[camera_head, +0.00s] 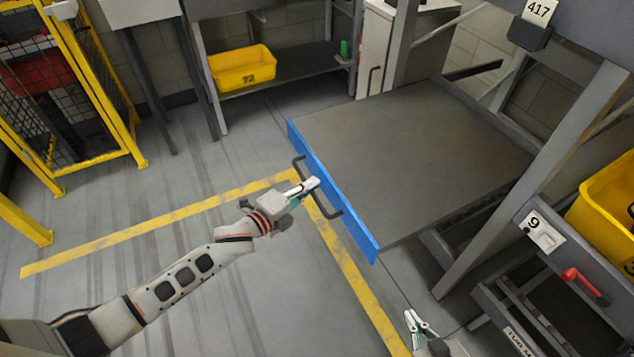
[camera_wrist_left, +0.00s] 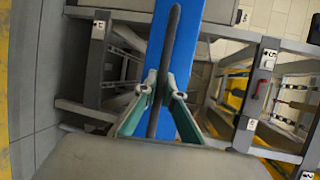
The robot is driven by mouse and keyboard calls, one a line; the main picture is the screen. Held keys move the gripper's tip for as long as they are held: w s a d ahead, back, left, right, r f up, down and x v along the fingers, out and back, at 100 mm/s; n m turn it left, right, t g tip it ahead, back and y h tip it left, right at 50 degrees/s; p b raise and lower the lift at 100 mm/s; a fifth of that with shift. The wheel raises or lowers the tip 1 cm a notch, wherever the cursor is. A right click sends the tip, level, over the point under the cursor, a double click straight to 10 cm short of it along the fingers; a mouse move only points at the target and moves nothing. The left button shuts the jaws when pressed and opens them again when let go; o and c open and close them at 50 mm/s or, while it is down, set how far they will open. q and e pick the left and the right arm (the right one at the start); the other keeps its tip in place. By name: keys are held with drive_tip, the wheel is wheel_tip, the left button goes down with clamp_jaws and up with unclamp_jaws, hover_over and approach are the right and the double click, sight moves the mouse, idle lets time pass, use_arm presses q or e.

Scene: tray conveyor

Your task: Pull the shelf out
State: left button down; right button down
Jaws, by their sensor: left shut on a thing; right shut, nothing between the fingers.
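The shelf (camera_head: 420,150) is a flat grey panel with a blue front edge (camera_head: 350,215), standing out from its rack in the head view. A dark bar handle (camera_head: 333,208) is fixed to the blue front. My left gripper (camera_head: 313,184) is shut on the handle near its middle. In the left wrist view the fingers (camera_wrist_left: 165,95) close around the dark handle (camera_wrist_left: 170,45), with the blue front (camera_wrist_left: 200,60) behind it. My right gripper (camera_head: 415,325) is shut and empty at the bottom of the head view, below the shelf's near corner and apart from it.
A rack post (camera_head: 530,180) stands right of the shelf. A grey unit with a red handle (camera_head: 582,282) and a yellow bin (camera_head: 612,215) are at the right. Another yellow bin (camera_head: 240,68) sits on a low shelf behind. The floor left of the blue front is clear, with yellow lines (camera_head: 150,226).

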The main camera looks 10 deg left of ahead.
use_arm(q)
drive_tip(key=c, duration=2.1)
unclamp_jaws()
drive_tip(key=shift+c, duration=0.2)
use_arm(e)
drive_tip(key=shift+w+d+r, duration=0.15)
drive_tip(key=shift+w+r, duration=0.15)
drive_tip(key=shift+w, duration=0.15)
use_arm(q)
drive_tip(key=v, duration=1.2)
drive_tip(key=s+a+f+n+g+y, duration=0.1)
drive_tip(key=s+a+f+n+y, duration=0.2)
drive_tip(key=s+f+n, duration=0.3)
drive_tip(key=s+a+f+n+g+y+p, duration=0.1)
drive_tip(key=s+f+n, duration=0.5)
drive_tip(key=s+n, duration=0.6)
drive_tip(key=a+n+y, duration=0.1)
drive_tip(key=n+y, duration=0.1)
drive_tip(key=n, duration=0.1)
drive_tip(key=shift+s+a+n+g+p, duration=0.3)
drive_tip(key=shift+s+a, duration=0.05)
drive_tip(key=shift+a, duration=0.05)
use_arm(e)
drive_tip(key=shift+s+r, duration=0.25)
drive_tip(key=shift+r, duration=0.15)
